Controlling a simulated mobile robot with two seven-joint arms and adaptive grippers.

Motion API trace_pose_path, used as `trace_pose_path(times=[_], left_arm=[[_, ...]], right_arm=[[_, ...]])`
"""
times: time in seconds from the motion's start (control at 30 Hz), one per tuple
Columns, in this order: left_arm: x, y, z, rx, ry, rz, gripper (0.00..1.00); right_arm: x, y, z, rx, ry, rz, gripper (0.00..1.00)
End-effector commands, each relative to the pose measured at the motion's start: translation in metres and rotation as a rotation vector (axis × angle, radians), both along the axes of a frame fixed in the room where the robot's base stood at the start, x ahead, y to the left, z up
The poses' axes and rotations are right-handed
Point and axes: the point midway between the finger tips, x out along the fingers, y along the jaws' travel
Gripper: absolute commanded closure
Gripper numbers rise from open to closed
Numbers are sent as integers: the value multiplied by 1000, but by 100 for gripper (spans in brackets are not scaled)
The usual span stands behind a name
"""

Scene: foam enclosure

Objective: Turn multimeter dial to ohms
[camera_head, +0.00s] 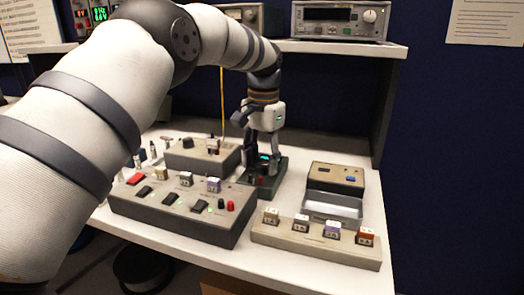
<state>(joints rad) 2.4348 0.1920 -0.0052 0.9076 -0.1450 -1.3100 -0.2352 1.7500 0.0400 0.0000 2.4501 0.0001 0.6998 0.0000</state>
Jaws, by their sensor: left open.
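The multimeter (268,188) looks like a small dark box on the white bench, with a lit teal display and red and dark sockets at its front. My left gripper (264,162) points down right over it, fingers open and spread on either side of its upper part. The gripper hides most of its face. I cannot make out the dial or whether the fingers touch it. My right gripper is out of view.
A large grey switch box (180,221) stands left in front, with a smaller box (200,157) behind it. Instruments sit on the shelf (340,48) above.

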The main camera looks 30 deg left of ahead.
Motion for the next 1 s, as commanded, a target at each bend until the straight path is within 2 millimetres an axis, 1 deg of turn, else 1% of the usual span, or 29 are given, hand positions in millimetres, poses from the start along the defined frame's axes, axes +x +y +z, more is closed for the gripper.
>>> trace_pose_path(times=[0.07,0.3,0.5,0.6,0.77,1.0], left_arm=[[1,0,15,1,-6,0,56],[1,-2,88,2,-7,-1,56],[2,-2,107,2,-2,1,56],[0,-3,112,1,-1,-1,56],[-1,-3,116,0,-1,-1,56],[-1,-3,116,0,-1,-1,56]], right_arm=[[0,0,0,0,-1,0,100],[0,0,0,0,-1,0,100],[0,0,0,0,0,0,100],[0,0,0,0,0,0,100],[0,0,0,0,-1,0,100],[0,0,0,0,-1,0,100]])
